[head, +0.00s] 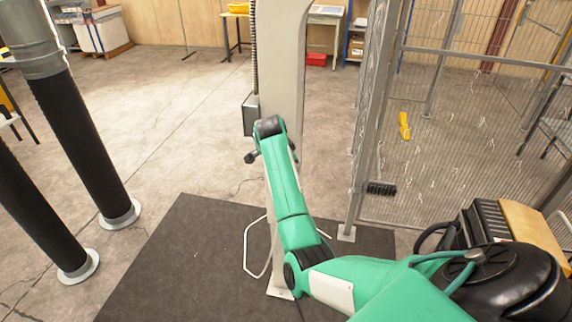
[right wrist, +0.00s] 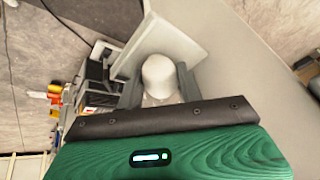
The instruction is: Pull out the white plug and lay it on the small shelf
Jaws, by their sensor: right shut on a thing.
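The white plug (right wrist: 158,72) shows in the right wrist view as a rounded white cap with a paler, narrower part below it. My right gripper (right wrist: 159,88) is shut on it, with a grey finger on each side. A pale flat plate (right wrist: 184,42) lies just behind the plug beside the post; I cannot tell whether it is the small shelf or whether the plug touches it. In the head view my green right arm reaches up to the pale post (head: 279,60) and hides the plug and fingers. My left gripper is in neither view.
A grey box (head: 250,115) is fixed to the post's left side. A wire-mesh fence (head: 440,130) stands to the right, with a yellow object (head: 404,126) near it. Two black columns (head: 85,140) stand at the left. A dark mat (head: 185,260) covers the floor around the post.

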